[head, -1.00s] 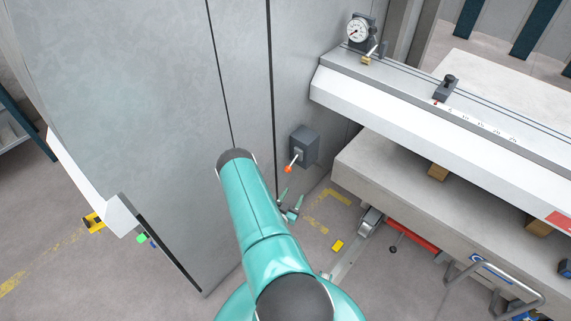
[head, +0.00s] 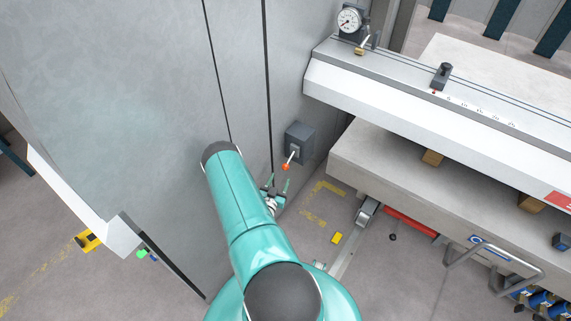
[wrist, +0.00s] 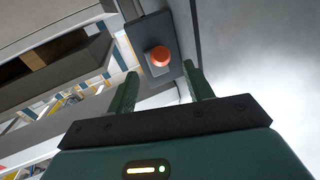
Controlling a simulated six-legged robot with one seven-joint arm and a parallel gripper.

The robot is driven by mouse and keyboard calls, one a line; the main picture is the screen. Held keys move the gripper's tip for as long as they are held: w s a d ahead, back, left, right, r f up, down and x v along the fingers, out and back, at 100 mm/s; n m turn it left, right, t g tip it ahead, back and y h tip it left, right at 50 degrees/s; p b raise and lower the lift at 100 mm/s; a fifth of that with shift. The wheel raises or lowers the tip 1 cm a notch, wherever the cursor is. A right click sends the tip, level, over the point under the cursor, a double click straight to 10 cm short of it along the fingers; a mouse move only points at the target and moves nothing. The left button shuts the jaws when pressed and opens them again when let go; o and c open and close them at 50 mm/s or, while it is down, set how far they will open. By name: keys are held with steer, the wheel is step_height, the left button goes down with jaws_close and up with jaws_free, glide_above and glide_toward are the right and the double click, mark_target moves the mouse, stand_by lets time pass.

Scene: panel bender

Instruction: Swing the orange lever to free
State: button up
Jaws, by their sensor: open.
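The orange lever is a pale rod with an orange knob (head: 286,167), mounted on a dark grey box (head: 300,143) on the side of the grey cabinet. In the head view the rod slants down and left from the box. My gripper (head: 277,184) is open and empty, just below the knob. In the wrist view the orange knob (wrist: 159,56) shows beyond and between the two green fingertips (wrist: 160,80), with a gap to both. The knob faces the wrist camera and hides most of the rod there.
The tall grey cabinet (head: 160,130) stands left of the lever. A bench-like machine bed (head: 400,165) and white beam (head: 400,98) with a dial gauge (head: 349,20) lie to the right. Floor with yellow markings is open below.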

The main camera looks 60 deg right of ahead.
mark_target(287, 163)
steer(key=d, duration=0.6)
steer(key=w+d, duration=0.1)
steer(key=d, duration=0.2)
steer(key=shift+d, duration=0.35)
jaws_close()
